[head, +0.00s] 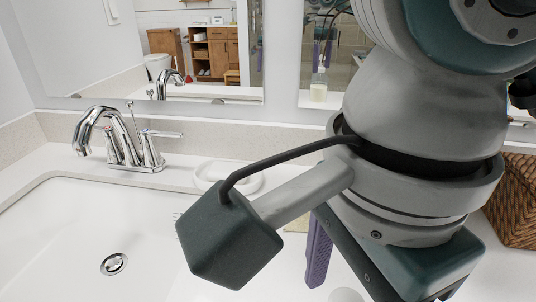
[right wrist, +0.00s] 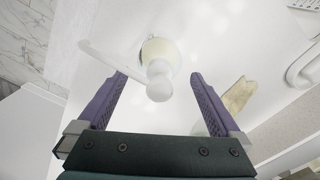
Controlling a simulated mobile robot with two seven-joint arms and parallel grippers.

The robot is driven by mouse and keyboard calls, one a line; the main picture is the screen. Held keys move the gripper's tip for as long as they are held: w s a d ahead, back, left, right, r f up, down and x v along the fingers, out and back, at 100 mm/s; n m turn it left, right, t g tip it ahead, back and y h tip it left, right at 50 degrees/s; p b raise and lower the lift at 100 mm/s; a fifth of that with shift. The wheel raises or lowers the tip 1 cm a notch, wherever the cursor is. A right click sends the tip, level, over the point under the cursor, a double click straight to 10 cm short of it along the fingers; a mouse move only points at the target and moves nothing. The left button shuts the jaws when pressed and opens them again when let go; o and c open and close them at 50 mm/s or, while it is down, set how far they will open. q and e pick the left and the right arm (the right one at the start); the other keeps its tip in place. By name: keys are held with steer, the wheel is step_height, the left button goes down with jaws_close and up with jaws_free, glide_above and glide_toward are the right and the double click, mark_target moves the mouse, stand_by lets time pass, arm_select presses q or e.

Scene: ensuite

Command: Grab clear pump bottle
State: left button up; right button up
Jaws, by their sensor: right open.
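The clear pump bottle (right wrist: 159,52) shows in the right wrist view, seen from its pump end, with pale yellowish contents. Its whitish round pump top (right wrist: 158,86) and long spout lie in front of the body, the spout pointing left. My right gripper (right wrist: 158,77) is open, one purple finger on each side of the pump top, with visible gaps and nothing held. In the head view my right arm hides the bottle itself; a reflection of a pump bottle shows in the mirror. One purple finger of my right gripper (head: 318,255) points down there. My left gripper is not in view.
A wicker basket (head: 516,205) stands at the right. A tan piece (right wrist: 238,97) lies right of the gripper in the wrist view. The mirror is behind.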

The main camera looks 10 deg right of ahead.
step_height(320, 180, down, 4)
steer(key=shift+s+a+f, duration=0.1)
steer(key=shift+f, duration=0.1)
jaws_close()
stand_by(0.8)
